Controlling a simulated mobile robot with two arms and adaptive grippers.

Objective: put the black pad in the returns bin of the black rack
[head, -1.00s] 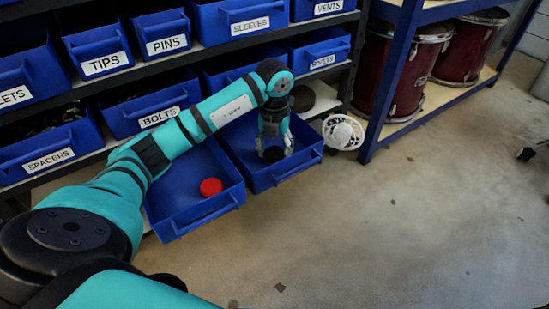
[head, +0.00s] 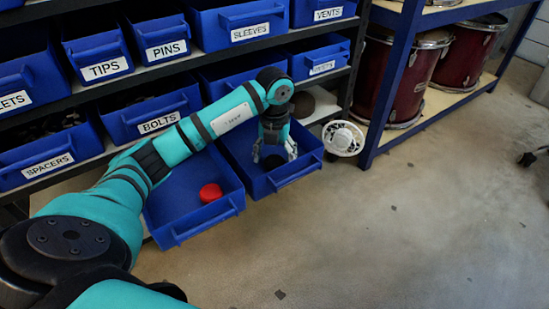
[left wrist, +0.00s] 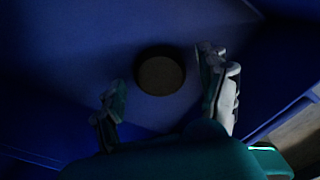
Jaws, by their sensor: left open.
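The black pad (head: 273,161) lies on the floor of the right one of two pulled-out blue bins (head: 309,163) low on the black rack (head: 205,62). My left gripper (head: 274,152) is just above it, inside the bin's walls, pointing down. Its fingers are spread and hold nothing. In the left wrist view the pad (left wrist: 160,75) is a dark disc between the two fingertips (left wrist: 163,84), apart from both. No label can be read on this bin, so I cannot tell by name whether it is the returns bin. My right gripper is not in view.
A red pad (head: 210,193) lies in the left pulled-out bin (head: 200,222). Labelled blue bins fill the rack above. A white round fan-like thing (head: 343,138) stands right of the bins, beside a blue shelf frame (head: 392,85) with drums.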

